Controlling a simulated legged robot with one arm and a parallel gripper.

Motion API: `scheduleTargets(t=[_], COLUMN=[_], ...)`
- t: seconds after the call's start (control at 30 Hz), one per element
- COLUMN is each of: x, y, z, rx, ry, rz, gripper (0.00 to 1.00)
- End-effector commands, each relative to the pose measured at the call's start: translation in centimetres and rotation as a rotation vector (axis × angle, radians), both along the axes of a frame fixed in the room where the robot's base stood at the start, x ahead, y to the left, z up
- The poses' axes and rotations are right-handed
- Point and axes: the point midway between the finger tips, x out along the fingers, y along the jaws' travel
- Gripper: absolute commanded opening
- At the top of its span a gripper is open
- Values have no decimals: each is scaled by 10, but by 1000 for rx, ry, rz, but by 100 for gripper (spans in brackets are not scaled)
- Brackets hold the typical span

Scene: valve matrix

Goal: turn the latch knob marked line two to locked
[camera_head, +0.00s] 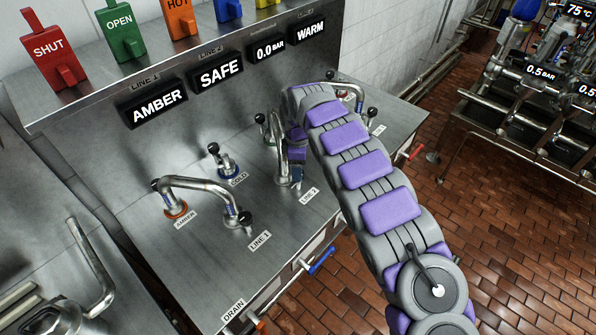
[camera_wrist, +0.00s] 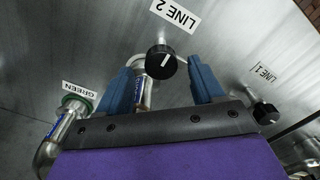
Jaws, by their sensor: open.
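The black latch knob of line two (camera_wrist: 161,62), with a white pointer mark, sits at the end of a metal pipe beside the LINE 2 label (camera_wrist: 175,15). In the wrist view my gripper (camera_wrist: 162,84) is open, with one blue finger on each side of the knob and visible gaps between. I see no contact. In the head view the LINE 2 label (camera_head: 308,195) shows, but my arm and gripper (camera_head: 297,172) largely hide the knob. The line-two display (camera_head: 220,72) reads SAFE.
The line-one knob (camera_wrist: 265,113) stands right of my gripper in the wrist view; a green-collared pipe (camera_wrist: 75,103) is at left. In the head view, the bent line-one pipe (camera_head: 200,184) rises from the steel bench. Blue (camera_head: 321,261) and red (camera_head: 416,152) handles jut from its front edge.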

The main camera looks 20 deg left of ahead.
Motion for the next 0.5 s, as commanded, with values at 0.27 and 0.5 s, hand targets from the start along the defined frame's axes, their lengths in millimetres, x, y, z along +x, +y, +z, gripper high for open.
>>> scheduleTargets(t=[0.27, 0.5], x=[0, 0], y=[-2, -3], z=[-17, -17], rx=[1, 1], ry=[1, 1], rz=[-1, -1], gripper=[67, 66])
